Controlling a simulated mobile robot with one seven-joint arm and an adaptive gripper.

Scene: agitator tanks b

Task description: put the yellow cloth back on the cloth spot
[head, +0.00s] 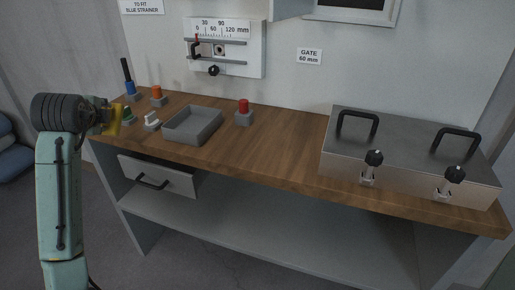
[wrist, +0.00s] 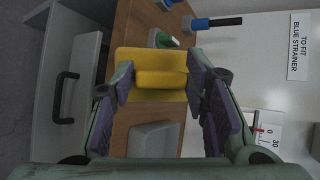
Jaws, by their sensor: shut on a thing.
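The yellow cloth (head: 116,121) is in my gripper (head: 112,117) at the left end of the wooden bench, in the head view. In the wrist view the yellow cloth (wrist: 160,60) sits between the purple finger pads of my gripper (wrist: 160,86). The gripper is shut on it. A darker yellow area shows below the bright part; I cannot tell whether it is part of the cloth or a surface under it. The cloth appears above the bench top; its exact height is unclear. I cannot make out a marked cloth spot.
Near the cloth stand a blue tool with a black handle (head: 129,82), an orange-topped piece (head: 157,93), a green piece (head: 128,118) and a white piece (head: 151,121). A grey tray (head: 170,133) and red knob (head: 243,108) follow rightward. Bare bench (head: 285,135) lies before the metal box (head: 400,145).

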